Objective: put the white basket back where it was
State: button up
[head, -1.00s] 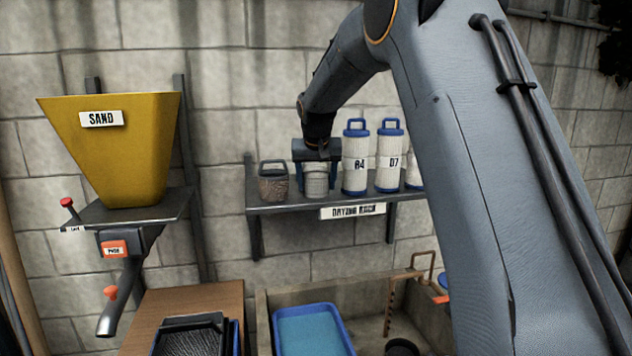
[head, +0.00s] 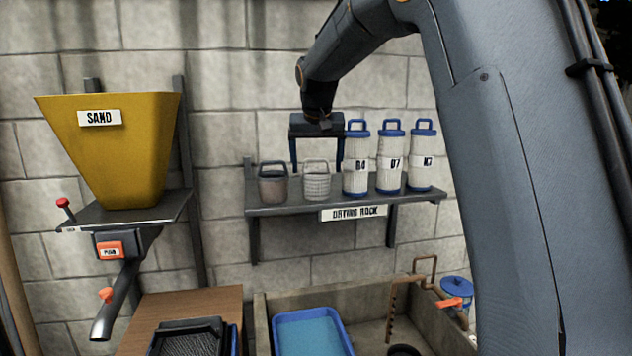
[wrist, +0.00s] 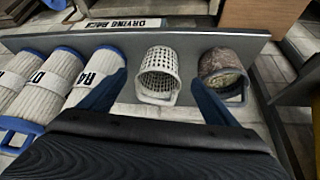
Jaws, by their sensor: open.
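The white basket (head: 317,183) stands upright on the drying rack shelf (head: 415,199), between a dark basket on its left and the filter marked 04 on its right. My gripper (head: 316,170) is above and around it, with its two blue fingers spread apart and nothing held between them. In the wrist view the white basket (wrist: 158,76) shows its perforated wall and its handle, with a finger of my open gripper (wrist: 160,85) on each side and clear gaps to both.
The dark basket (head: 273,184) holds brownish contents. Filters marked 04 (head: 356,165), 07 (head: 390,160) and another (head: 423,160) stand close on the right. A yellow sand hopper (head: 115,150) hangs at left. A blue tray (head: 312,335) sits in the basin below.

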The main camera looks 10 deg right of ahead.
jog(key=shift+b+v, duration=0.35)
jog(key=shift+v, duration=1.8)
jog(key=s+f+n+g+y, duration=0.1)
jog(key=s+f+g, duration=0.3)
jog(key=s+f, duration=2.8)
jog(key=s+n, duration=0.1)
jog(key=s, duration=0.2)
jog(key=shift+s+d, duration=0.25)
jog(key=shift+s, duration=0.15)
jog(key=o, duration=0.4)
jog(key=shift+o, duration=0.2)
jog(key=shift+w, duration=0.1)
